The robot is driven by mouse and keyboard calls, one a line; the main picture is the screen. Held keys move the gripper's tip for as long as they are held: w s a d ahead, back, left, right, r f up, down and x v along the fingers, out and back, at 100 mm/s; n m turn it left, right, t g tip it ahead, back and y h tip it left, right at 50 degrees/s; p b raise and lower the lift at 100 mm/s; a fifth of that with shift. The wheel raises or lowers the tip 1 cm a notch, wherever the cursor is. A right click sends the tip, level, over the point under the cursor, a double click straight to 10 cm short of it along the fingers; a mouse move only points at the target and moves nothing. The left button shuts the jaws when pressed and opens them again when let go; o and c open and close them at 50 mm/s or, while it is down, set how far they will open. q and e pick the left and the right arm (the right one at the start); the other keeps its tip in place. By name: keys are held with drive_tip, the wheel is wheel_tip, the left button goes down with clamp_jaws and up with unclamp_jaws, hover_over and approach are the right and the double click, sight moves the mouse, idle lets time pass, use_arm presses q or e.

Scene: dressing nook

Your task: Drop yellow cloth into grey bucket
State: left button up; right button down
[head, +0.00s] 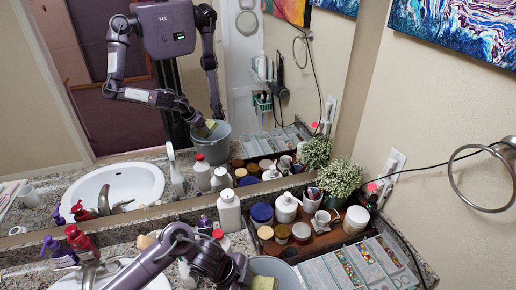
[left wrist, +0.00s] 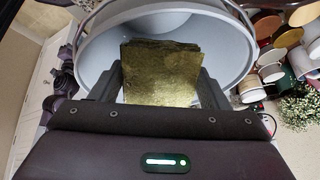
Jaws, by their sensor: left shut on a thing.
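The yellow cloth (left wrist: 160,73) is a folded, olive-yellow pad. In the left wrist view my left gripper (left wrist: 161,84) is shut on it, one finger at each side. The grey bucket (left wrist: 228,50) is open-mouthed behind the cloth, and the cloth overlaps its opening in that view. In the head view my left gripper (head: 246,278) is at the bottom edge, at the bucket (head: 285,266), with a bit of the cloth (head: 264,284) showing against it. The mirror shows cloth and gripper at the bucket's rim. My right gripper is not seen directly.
A white bottle (head: 229,212) is behind my left arm. Red and purple pump bottles (head: 78,240) stand by the sink at left. A towel ring (head: 480,208) is on the right wall.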

use_arm(q)
drive_tip(key=o, duration=1)
drive_tip(key=shift+c, duration=0.2)
drive_tip(key=shift+r, duration=0.1)
drive_tip(key=b+v, duration=0.1)
drive_tip(key=v, duration=0.6)
drive_tip(key=shift+a+r, duration=0.15)
drive_tip(key=shift+r, duration=0.2)
drive_tip(key=shift+f, duration=0.1)
